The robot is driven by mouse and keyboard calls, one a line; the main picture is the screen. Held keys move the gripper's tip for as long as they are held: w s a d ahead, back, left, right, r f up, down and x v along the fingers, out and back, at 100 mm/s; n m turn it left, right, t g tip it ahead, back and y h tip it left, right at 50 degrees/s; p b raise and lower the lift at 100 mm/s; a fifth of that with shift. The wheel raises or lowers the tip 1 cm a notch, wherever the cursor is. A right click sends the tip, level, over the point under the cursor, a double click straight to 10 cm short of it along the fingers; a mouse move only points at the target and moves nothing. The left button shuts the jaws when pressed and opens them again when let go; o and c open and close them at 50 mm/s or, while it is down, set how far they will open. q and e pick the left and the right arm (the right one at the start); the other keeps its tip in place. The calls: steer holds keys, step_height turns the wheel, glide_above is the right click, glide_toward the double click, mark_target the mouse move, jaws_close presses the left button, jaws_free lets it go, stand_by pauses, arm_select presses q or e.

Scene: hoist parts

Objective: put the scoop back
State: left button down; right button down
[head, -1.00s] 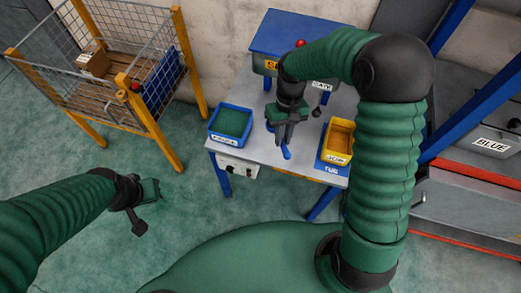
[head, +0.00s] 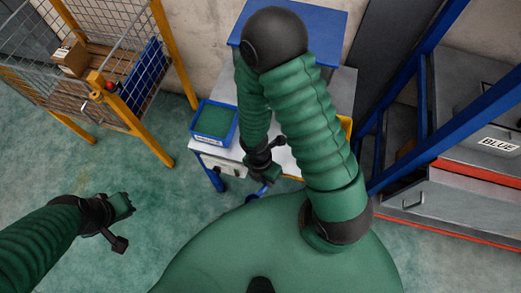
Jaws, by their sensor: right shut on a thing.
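My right gripper (head: 265,172) is low at the front edge of the grey table (head: 286,163), partly covered by its own arm. It is shut on a small blue thing, seemingly the scoop (head: 259,191), whose shape is mostly hidden. The blue bin with green contents (head: 235,124) stands at the table's left end. The yellow bin (head: 346,125) shows only as a sliver behind my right arm. My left gripper (head: 122,206) hangs over the floor at the left, away from the table; its finger gap is too small to judge.
A blue-lidded box (head: 320,20) stands at the back of the table. A wire-mesh cage with yellow posts (head: 160,85) stands at the left. Blue beams (head: 405,90) and a grey case labelled BLUE (head: 490,125) are at the right. The floor at the left is open.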

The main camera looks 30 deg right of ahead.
steer(key=w+d+p, duration=0.1)
steer(key=w+d, duration=0.1)
steer(key=w, duration=0.2)
steer(key=w+d+f+p, duration=0.1)
steer(key=w+d, duration=0.2)
steer(key=w, duration=0.2)
steer(key=w+d, duration=0.3)
steer(key=w, duration=0.1)
steer(key=shift+w+d+f+p, duration=0.2)
steer(key=shift+w+f+p, duration=0.15)
steer(key=shift+f+p, duration=0.05)
steer(key=shift+w+f, duration=0.15)
steer(key=shift+f, duration=0.2)
steer(key=shift+a+f, duration=0.2)
steer(key=shift+f, duration=0.4)
steer(key=shift+a+f, duration=0.15)
steer(key=shift+f, duration=0.55)
steer(key=c, duration=1.8)
jaws_free()
steer(key=shift+d+f, duration=0.15)
steer(key=shift+c, duration=0.2)
steer(key=o, duration=0.5)
steer(key=shift+d, duration=0.1)
steer(key=shift+c, duration=0.2)
